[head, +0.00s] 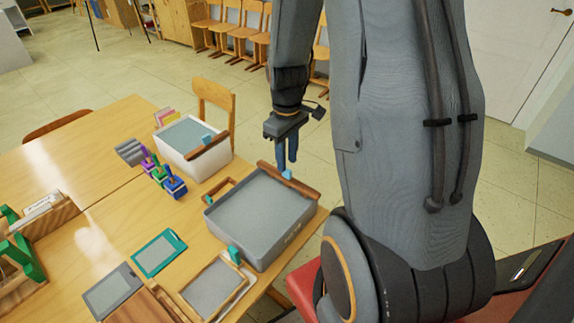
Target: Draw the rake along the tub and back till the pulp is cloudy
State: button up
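The grey tub (278,252) stands on the table near its right edge. The pulp (256,207) in it shows as a flat, even grey surface. The rake (290,182), a brown wooden bar with a small light-blue grip (287,174), lies across the tub's far right end. My gripper (286,164) hangs over that end with its fingers pointing down. The two fingers look slightly apart, their tips at or just above the blue grip. I cannot tell whether they touch or hold it.
A white tub (207,168) with its own wooden bar stands behind. Small coloured stamps (172,182) stand left of the grey tub. A framed screen (212,287) with a teal grip lies in front. A teal frame (158,253) lies to the left. A red seat (302,284) is right of the table.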

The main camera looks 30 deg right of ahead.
aim_at(287, 175)
jog(key=shift+f+p, duration=0.3)
jog(key=shift+f, duration=1.45)
grip_shut()
